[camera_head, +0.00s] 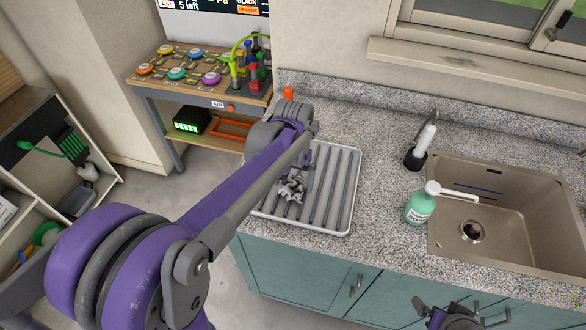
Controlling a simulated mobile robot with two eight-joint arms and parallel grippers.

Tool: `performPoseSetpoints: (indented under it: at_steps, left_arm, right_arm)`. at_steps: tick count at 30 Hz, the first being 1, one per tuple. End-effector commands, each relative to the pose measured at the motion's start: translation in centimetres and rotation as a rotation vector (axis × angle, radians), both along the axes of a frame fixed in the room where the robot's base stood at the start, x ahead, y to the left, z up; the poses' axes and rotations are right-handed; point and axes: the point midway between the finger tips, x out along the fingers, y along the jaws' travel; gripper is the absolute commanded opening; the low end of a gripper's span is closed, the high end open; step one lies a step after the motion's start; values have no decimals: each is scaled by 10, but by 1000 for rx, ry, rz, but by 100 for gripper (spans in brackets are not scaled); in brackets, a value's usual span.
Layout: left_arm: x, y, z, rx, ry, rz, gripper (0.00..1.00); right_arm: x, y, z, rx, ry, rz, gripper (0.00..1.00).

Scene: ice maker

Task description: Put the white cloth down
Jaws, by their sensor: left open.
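My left arm reaches in from the lower left across the counter's edge. My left gripper (291,189) is open over the pale ribbed tray (345,180) on the counter. I cannot make out a white cloth for certain; the small grey shapes at the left gripper look like its fingers. The arm hides the left part of the tray. A dark part of my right gripper (447,316) shows at the bottom edge, in front of the cabinets, and its jaws cannot be read.
A green pump bottle (420,208) and a dark holder with a white-handled tool (416,158) stand between tray and sink (500,215). Speckled counter (378,125) is bare behind the tray. A wooden workbench (150,75) with coloured discs stands at the back left.

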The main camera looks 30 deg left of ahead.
Motion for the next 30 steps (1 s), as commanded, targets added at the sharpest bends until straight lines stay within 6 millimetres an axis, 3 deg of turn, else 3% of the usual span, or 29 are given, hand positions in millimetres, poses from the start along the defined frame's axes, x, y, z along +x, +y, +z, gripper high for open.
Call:
performPoseSetpoints:
  at_steps: [12,18,23,30]
  left_arm:
    - [0,0,85,0,0,0,100]
    - [0,0,109,0,0,0,100]
    - [-11,-7,110,5,-32,-17,100]
    - [-71,-39,68,31,-237,-121,100]
  right_arm:
    - [2,0,6,0,-4,0,100]
    - [3,0,7,0,-5,0,100]
    - [3,0,7,0,-5,0,100]
    - [3,0,7,0,-5,0,100]
